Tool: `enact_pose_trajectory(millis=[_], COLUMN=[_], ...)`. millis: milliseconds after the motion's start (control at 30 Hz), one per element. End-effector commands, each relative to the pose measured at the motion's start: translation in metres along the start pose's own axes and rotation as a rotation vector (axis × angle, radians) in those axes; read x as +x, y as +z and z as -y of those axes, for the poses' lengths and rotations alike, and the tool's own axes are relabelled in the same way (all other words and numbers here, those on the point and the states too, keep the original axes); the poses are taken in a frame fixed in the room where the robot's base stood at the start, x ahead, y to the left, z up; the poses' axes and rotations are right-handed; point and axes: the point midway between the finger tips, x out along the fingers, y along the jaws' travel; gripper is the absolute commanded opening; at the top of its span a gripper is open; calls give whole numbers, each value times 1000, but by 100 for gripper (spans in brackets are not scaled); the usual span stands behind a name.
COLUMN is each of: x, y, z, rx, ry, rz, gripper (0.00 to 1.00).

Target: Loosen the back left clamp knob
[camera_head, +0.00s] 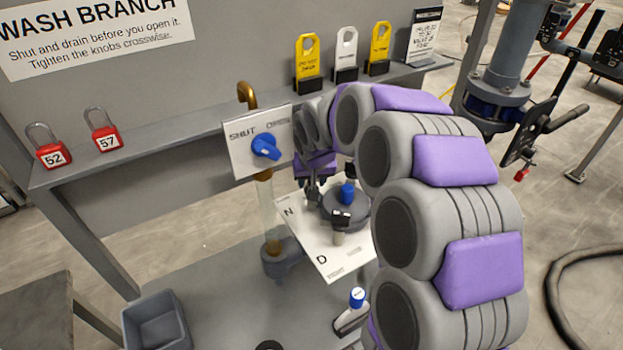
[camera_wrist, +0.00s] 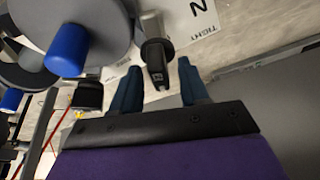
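My gripper (camera_wrist: 160,84) is open, with its two blue-grey fingers spread and nothing visibly gripped. In the wrist view a black clamp knob (camera_wrist: 156,58) on a light grey stem shows between and just beyond the fingertips, beside the letter N on the plate. I cannot tell whether a finger touches it. In the head view my gripper (camera_head: 314,178) is over the back left of the round grey filter cover (camera_head: 333,210), hiding the knob there. The cover has a blue cap (camera_head: 347,193). Another black knob (camera_head: 341,219) stands at its front, by the letter D.
A white panel marked SHUT and OPEN with a blue valve handle (camera_head: 265,147) stands just left of my gripper. A shelf (camera_head: 190,133) behind carries red padlocks (camera_head: 105,138) and upright tags. A grey bin (camera_head: 157,322) sits at lower left.

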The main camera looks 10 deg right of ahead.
Motion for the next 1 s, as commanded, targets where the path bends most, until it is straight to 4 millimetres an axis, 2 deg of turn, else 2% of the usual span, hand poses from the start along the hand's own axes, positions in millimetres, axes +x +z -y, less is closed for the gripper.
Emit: enact_pose_trajectory(millis=[233, 367, 467, 1000], x=[-1, -11, -27, -144], y=[0, -1, -2, -2], z=[0, 0, 0, 0], rx=[0, 0, 0, 0], ry=[0, 0, 0, 0], rz=[0, -3, -5, -3], gripper=[45, 45, 45, 45])
